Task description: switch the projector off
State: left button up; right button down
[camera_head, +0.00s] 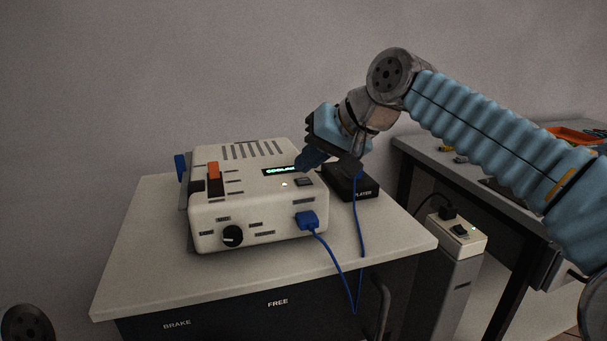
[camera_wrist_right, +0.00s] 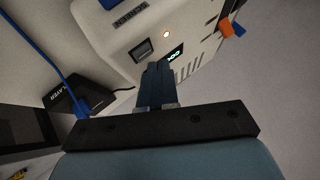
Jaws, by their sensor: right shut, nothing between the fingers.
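The projector (camera_head: 258,225) is a white box on a cabinet top. It has a lit green display (camera_head: 281,170) reading something like "COOLING", a small lit yellowish lamp (camera_head: 284,184), a dark square button (camera_head: 304,182), an orange-red lever (camera_head: 214,171) and a black knob (camera_head: 232,236). A blue plug (camera_head: 307,220) sits in its front. My right gripper (camera_head: 303,167) is shut and empty, its fingertips over the top beside the display. In the right wrist view, the closed fingers (camera_wrist_right: 157,82) are near the dark button (camera_wrist_right: 142,50); contact cannot be told. My left gripper is not in view.
A black player (camera_head: 349,185) stands right of the projector, with a blue cable (camera_head: 361,245) hanging over the cabinet edge. A white socket box (camera_head: 457,234) with a black plug stands lower right. A side table (camera_head: 435,157) with an orange tray (camera_head: 575,135) is beyond. The front cabinet top (camera_head: 150,260) is clear.

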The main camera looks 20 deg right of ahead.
aim_at(308, 181)
jog(key=shift+r, duration=0.15)
notch_tip(308, 181, up, 5)
jog(key=p, duration=0.5)
dwell(0.3)
dwell(0.4)
